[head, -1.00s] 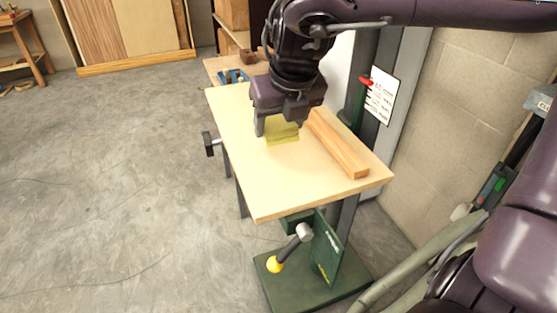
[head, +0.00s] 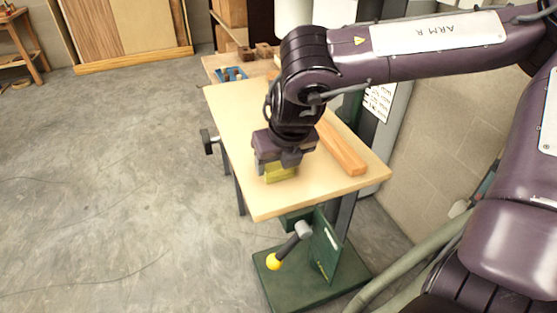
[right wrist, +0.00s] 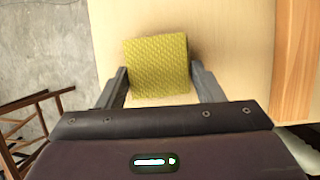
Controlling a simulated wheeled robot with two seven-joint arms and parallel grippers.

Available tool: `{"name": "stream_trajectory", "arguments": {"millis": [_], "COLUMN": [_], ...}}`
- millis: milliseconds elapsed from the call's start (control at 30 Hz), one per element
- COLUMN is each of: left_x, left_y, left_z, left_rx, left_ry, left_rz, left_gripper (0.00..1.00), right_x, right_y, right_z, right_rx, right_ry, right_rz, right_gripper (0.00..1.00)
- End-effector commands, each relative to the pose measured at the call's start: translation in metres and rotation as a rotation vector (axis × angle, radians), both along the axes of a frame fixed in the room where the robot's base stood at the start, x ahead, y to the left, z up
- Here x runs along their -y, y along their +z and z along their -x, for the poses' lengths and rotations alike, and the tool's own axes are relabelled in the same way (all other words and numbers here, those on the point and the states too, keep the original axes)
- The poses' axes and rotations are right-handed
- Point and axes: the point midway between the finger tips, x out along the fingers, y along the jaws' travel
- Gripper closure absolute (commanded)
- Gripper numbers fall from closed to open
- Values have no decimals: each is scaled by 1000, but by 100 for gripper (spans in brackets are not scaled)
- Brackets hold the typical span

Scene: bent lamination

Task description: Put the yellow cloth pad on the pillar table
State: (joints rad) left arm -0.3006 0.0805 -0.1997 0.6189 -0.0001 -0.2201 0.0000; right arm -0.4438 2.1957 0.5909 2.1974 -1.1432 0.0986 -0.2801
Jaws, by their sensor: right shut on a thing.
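The yellow cloth pad (head: 281,173) is at my right gripper (head: 279,165), over the front part of the pillar table (head: 262,201). In the right wrist view the pad (right wrist: 158,66) sits between the two fingers of my right gripper (right wrist: 160,84), which is shut on it. The pad looks textured and folded thick. It is at or just above the light wooden tabletop; I cannot tell whether it touches. The upper part of the pad is hidden by the gripper in the head view. My left gripper is not in view.
A wooden fence strip (head: 342,150) lies along the right side of the tabletop. A black knob (head: 208,141) sticks out at the left edge. A lever with a yellow ball (head: 273,261) is below the front edge. A bench with blue items (head: 232,74) stands behind.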

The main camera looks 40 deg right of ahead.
Motion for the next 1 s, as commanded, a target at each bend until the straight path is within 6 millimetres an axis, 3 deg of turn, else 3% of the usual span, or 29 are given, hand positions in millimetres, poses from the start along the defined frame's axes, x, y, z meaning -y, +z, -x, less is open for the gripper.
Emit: {"name": "stream_trajectory", "arguments": {"millis": [100, 133, 300, 700, 1000], "left_x": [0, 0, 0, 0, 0], "left_y": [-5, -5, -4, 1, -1], "left_z": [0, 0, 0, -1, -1], "left_rx": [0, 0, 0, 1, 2], "left_ry": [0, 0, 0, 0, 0], "left_rz": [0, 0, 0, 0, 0], "left_gripper": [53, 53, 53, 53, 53], "right_x": [0, 0, 0, 0, -6], "right_y": [-5, -4, -3, 5, 61], "right_z": [0, 0, 0, 1, 23], "right_rx": [0, 0, -1, 2, 7], "right_ry": [0, 0, 0, 1, 1], "right_rz": [1, 1, 1, 0, 1], "right_gripper": [61, 38, 17, 17, 17]}}
